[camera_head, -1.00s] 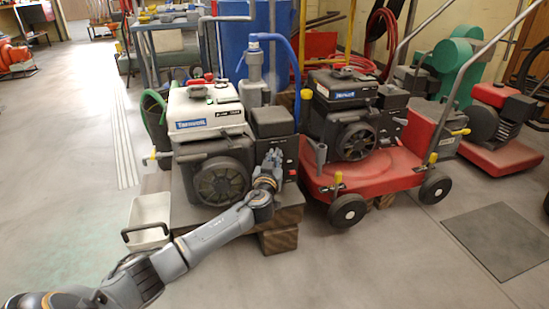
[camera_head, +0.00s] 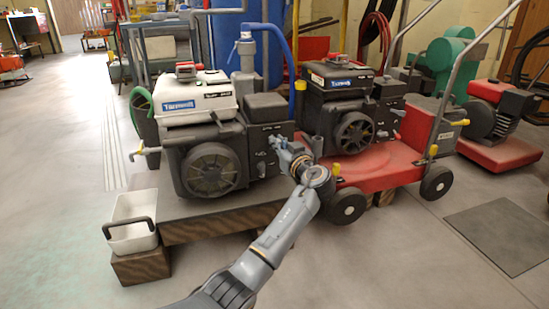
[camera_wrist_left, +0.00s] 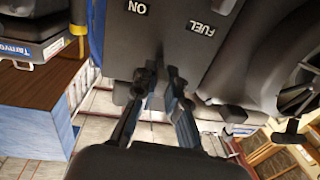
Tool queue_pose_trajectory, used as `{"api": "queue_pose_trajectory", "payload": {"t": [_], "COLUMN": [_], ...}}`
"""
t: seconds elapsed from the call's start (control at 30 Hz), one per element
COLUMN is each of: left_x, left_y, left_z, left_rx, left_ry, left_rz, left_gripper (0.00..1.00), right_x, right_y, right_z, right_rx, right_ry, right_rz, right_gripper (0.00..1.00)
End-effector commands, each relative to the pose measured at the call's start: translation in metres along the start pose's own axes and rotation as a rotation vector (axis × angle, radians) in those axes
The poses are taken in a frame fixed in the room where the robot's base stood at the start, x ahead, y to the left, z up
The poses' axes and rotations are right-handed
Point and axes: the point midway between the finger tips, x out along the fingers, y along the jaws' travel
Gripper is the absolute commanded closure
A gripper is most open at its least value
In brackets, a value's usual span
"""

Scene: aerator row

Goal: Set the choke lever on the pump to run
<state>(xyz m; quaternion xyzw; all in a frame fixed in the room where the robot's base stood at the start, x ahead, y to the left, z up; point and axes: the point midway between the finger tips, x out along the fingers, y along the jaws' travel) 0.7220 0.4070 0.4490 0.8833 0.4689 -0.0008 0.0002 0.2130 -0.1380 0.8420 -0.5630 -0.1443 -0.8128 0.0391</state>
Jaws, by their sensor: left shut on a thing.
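The pump (camera_head: 212,172) has a white tank, a black engine and a dark control box (camera_head: 264,158) on its right side. My left gripper (camera_head: 281,150) is at that box's front face. In the left wrist view, the fingertips (camera_wrist_left: 160,74) are close together at the panel (camera_wrist_left: 172,25), shut on a small dark lever (camera_wrist_left: 160,54). The panel's FUEL and ON labels appear upside down. The fingers cover much of the lever; no choke label is readable, so I cannot tell which lever it is. My right gripper is not in view.
The pump stands on a wooden base (camera_head: 215,225). A white bin (camera_head: 133,222) is at its left. A black engine (camera_head: 345,105) on a red cart (camera_head: 365,172) stands close at right. A blue hose (camera_head: 284,45) rises behind the pump. The front floor is clear.

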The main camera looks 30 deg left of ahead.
Motion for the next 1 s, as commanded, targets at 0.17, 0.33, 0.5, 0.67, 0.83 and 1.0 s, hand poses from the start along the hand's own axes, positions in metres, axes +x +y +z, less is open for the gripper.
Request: {"api": "queue_pose_trajectory", "payload": {"t": [0.17, 0.33, 0.5, 0.67, 0.83, 1.0], "left_x": [0.000, 0.001, 0.002, 0.003, 0.004, 0.004], "left_y": [0.008, 0.012, 0.015, 0.017, 0.018, 0.019], "left_z": [0.005, 0.003, 0.001, 0.001, 0.000, -0.001], "left_rx": [-0.001, 0.000, 0.001, 0.001, 0.001, 0.000], "left_ry": [0.001, 0.001, 0.002, 0.002, 0.002, 0.002], "left_rz": [-0.120, -0.204, -0.267, -0.310, -0.340, -0.354], "left_gripper": [1.00, 1.00, 1.00, 1.00, 1.00, 1.00], "right_x": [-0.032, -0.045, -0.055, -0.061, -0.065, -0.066], "right_y": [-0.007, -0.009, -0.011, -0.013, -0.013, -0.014], "right_z": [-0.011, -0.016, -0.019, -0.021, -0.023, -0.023], "right_rx": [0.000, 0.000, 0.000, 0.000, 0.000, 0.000], "right_ry": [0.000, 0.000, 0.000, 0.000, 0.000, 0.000], "right_rz": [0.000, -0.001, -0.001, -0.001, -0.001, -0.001], "right_gripper": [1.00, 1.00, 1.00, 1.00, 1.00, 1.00]}}
